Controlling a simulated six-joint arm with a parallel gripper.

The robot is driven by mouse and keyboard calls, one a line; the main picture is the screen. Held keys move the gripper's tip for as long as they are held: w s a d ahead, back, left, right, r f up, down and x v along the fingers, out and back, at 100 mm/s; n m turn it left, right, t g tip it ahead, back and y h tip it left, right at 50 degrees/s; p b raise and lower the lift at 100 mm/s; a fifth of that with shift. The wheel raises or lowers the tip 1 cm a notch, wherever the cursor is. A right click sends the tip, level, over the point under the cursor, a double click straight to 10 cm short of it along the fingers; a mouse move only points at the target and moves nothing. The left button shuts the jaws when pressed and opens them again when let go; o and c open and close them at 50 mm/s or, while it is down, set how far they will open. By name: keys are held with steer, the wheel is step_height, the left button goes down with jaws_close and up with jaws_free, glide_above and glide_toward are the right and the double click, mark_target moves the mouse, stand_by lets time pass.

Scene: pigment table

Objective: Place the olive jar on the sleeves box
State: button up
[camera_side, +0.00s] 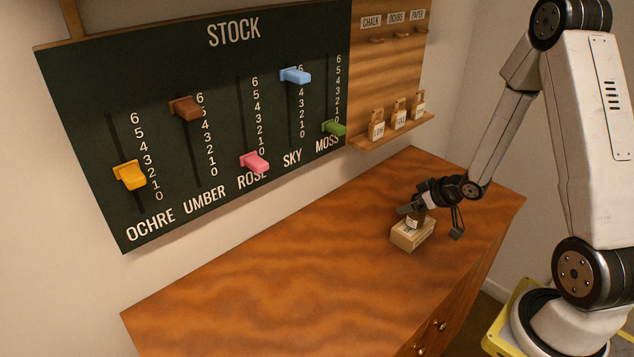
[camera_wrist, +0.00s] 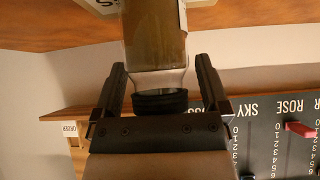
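The olive jar (camera_wrist: 155,40) has a greenish-brown glass body and a black cap; its cap end points toward my gripper in the wrist view. In the side view the jar (camera_side: 413,223) is small, partly covered by my gripper, and appears upright on the sleeves box (camera_side: 408,238), a pale box with a light label. A white label edge of the box (camera_wrist: 103,5) shows at the top of the wrist view. My gripper (camera_side: 430,221) is open, its fingers (camera_wrist: 160,68) on either side of the jar, with a visible gap on the right side.
The wooden table top (camera_side: 290,285) is clear to the left of the box. Behind it hangs the STOCK board (camera_side: 225,75) with coloured sliders. A wooden rack (camera_side: 390,60) with several small tagged items on its ledge (camera_side: 395,134) is to its right.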

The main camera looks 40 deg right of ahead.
steer(key=shift+r, duration=0.15)
steer(key=shift+s+r, duration=0.35)
steer(key=v, duration=0.6)
steer(key=shift+s+r, duration=0.2)
steer(key=shift+s, duration=0.05)
steer(key=shift+w+a, duration=0.1)
steer(key=shift+w, duration=0.05)
stand_by(0.7)
steer(key=s+a+r+g, duration=0.1)
steer(key=a+g, duration=0.2)
steer(key=a, duration=0.6)
steer(key=s+a+r+g, duration=0.2)
steer(key=a+g, duration=0.1)
steer(key=a, duration=0.6)
steer(key=shift+s+a, duration=0.2)
steer(key=shift+s, duration=0.1)
